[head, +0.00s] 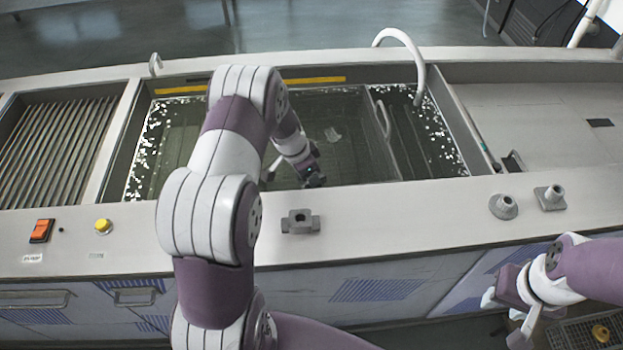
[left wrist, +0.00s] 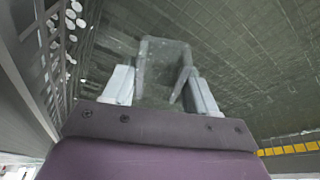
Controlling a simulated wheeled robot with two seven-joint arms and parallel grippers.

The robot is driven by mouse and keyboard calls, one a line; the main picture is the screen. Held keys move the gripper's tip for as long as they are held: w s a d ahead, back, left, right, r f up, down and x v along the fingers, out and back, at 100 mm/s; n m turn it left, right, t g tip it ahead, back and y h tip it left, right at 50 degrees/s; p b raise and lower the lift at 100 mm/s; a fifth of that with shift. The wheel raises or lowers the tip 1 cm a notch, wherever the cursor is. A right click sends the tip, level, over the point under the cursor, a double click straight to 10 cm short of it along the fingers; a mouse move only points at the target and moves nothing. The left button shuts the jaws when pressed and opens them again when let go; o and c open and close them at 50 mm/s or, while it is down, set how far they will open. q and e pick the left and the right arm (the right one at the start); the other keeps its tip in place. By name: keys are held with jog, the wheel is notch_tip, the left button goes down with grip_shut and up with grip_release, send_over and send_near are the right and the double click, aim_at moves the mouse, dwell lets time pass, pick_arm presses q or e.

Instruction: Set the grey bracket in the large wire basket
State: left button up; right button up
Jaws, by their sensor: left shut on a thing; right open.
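My left gripper (head: 292,180) reaches down into the tank, over the front part of the large wire basket (head: 352,158). In the head view the bracket is not clearly seen. My right gripper (head: 507,316) is open and empty at the lower right, in front of the bench.
A small pale piece (head: 333,135) shows within the basket area. A grey block (head: 300,222) and two grey fittings (head: 503,207) (head: 549,198) stand on the front ledge. A curved white pipe (head: 411,50) rises behind. A slatted rack (head: 55,150) is at left; the right worktop (head: 540,110) is mostly clear.

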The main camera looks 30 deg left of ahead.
aim_at(309, 187)
pick_arm(q)
notch_tip(309, 187, down, 5)
dwell(0.3)
jog(key=shift+f+b, duration=0.15)
jog(key=shift+b, duration=0.25)
jog(key=o, duration=1.1)
jog(key=shift+o, duration=0.2)
jog(key=shift+r, duration=0.2)
jog(key=shift+r+p, duration=0.25)
jog(key=shift+p, duration=0.15)
jog(key=v, duration=1.1)
jog(key=shift+s+r, duration=0.2)
jog(key=shift+r, duration=0.05)
